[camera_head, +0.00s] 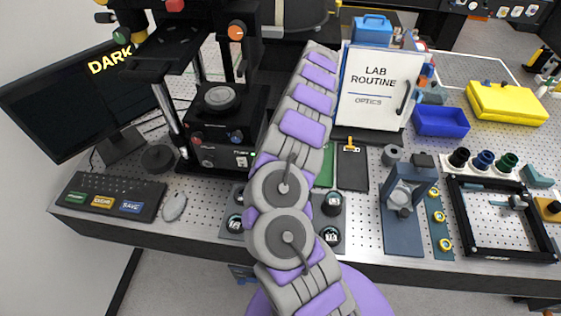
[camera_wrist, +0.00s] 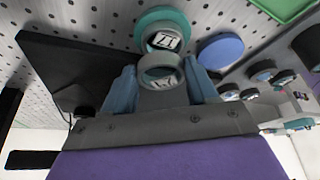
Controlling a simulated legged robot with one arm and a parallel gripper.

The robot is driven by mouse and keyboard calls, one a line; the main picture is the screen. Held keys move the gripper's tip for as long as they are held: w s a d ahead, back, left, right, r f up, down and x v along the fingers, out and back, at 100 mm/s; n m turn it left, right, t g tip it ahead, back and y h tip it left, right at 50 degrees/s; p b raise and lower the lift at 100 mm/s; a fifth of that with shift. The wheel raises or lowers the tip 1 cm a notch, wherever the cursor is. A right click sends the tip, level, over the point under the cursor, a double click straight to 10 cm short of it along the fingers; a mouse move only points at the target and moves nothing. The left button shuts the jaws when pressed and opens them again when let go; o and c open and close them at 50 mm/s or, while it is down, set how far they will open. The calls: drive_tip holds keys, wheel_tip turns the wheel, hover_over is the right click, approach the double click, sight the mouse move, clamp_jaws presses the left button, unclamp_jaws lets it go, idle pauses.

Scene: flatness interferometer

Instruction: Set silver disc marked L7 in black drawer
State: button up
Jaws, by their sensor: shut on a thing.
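In the wrist view my gripper (camera_wrist: 161,84) has its two blue fingers closed on the sides of a silver-grey round disc (camera_wrist: 160,63). The mark on its face is only partly readable and looks like it ends in 7. Just beyond it, a teal ring (camera_wrist: 163,17) surrounds a white label with dark characters that I cannot read surely. In the head view my arm crosses the middle of the bench, and its gripper end and the held disc cannot be made out. I cannot identify the black drawer surely; a black box-shaped instrument (camera_head: 222,143) stands left of my arm.
A blue disc (camera_wrist: 220,51) and a dark flat panel (camera_wrist: 70,62) lie near my gripper. A monitor (camera_head: 70,100), keyboard (camera_head: 112,196), upright sign (camera_head: 376,85), blue bin (camera_head: 441,122) and black frame (camera_head: 505,255) occupy the perforated bench. Labelled round pieces (camera_head: 331,205) sit near the front edge.

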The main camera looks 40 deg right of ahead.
drive_tip(key=s+a, duration=0.2)
drive_tip(key=a, duration=0.1)
drive_tip(key=shift+f, duration=0.1)
drive_tip(key=shift+s+a+f, duration=0.15)
drive_tip(key=shift+s+a, duration=0.35)
drive_tip(key=shift+s, duration=0.2)
drive_tip(key=shift+s+a+f+b, duration=0.15)
drive_tip(key=shift+s+a+b, duration=0.05)
drive_tip(key=shift+s+a, duration=0.95)
drive_tip(key=shift+s+a+f+b, duration=0.1)
drive_tip(key=shift+s+a+b, duration=0.05)
drive_tip(key=shift+s+a, duration=1)
drive_tip(key=shift+w+f+b, duration=0.2)
drive_tip(key=shift+f+b, duration=0.15)
drive_tip(key=shift+f, duration=1.45)
drive_tip(key=shift+f, duration=0.1)
drive_tip(key=o, duration=1.2)
drive_tip(key=shift+a, duration=0.1)
drive_tip(key=shift+c, duration=0.2)
